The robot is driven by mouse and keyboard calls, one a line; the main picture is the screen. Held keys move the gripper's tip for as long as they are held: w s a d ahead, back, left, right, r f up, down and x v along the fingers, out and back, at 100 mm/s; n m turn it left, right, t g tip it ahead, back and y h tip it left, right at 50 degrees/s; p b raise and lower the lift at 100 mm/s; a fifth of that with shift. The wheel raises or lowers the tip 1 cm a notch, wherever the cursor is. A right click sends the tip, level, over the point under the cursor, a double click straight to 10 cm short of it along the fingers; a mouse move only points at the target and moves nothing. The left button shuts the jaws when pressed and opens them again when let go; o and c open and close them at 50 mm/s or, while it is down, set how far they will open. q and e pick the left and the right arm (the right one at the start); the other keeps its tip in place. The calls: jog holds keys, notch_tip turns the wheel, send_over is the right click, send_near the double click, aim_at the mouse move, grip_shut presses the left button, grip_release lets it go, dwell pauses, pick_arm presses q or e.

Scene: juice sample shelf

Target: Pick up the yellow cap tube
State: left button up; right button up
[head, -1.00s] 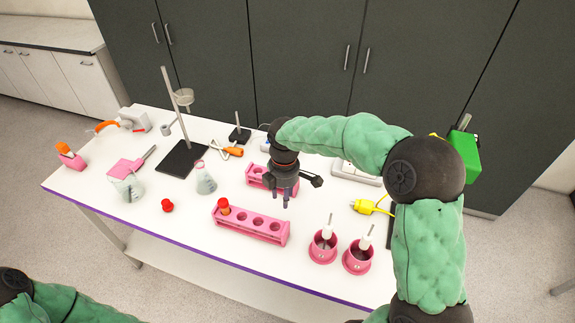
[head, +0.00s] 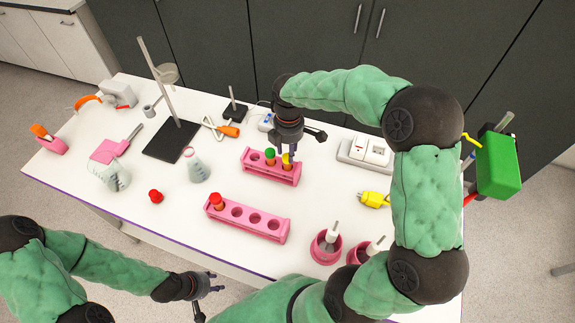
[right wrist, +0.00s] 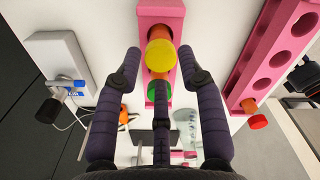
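The yellow cap tube (head: 287,160) stands in the rear pink rack (head: 283,178) beside a green cap tube (head: 270,154). The yellow cap also shows in the right wrist view (right wrist: 160,57), with the green cap (right wrist: 157,91) below it. My right gripper (head: 290,150) is over the rear rack, pointing down at the yellow cap. In the right wrist view its fingers (right wrist: 160,62) are spread, with the yellow cap between the two outer ones and gaps on both sides. My left gripper (head: 207,292) is open and empty near the table's front edge.
A front pink rack (head: 262,234) holds a red cap tube (head: 216,201) in its left end. Pink cups (head: 325,247) stand at front right. A stand (head: 171,141), flask (head: 194,166) and beaker (head: 112,176) are to the left. A white power block (head: 365,151) is right.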

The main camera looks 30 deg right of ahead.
aim_at(287, 157)
jog(key=shift+w+a+f+b, duration=0.1)
jog(key=shift+f+b, duration=0.15)
jog(key=shift+f, duration=1.15)
jog(key=shift+a+f+b, duration=0.1)
jog(key=shift+f+b, duration=0.15)
jog(key=shift+f, duration=1.15)
grip_shut()
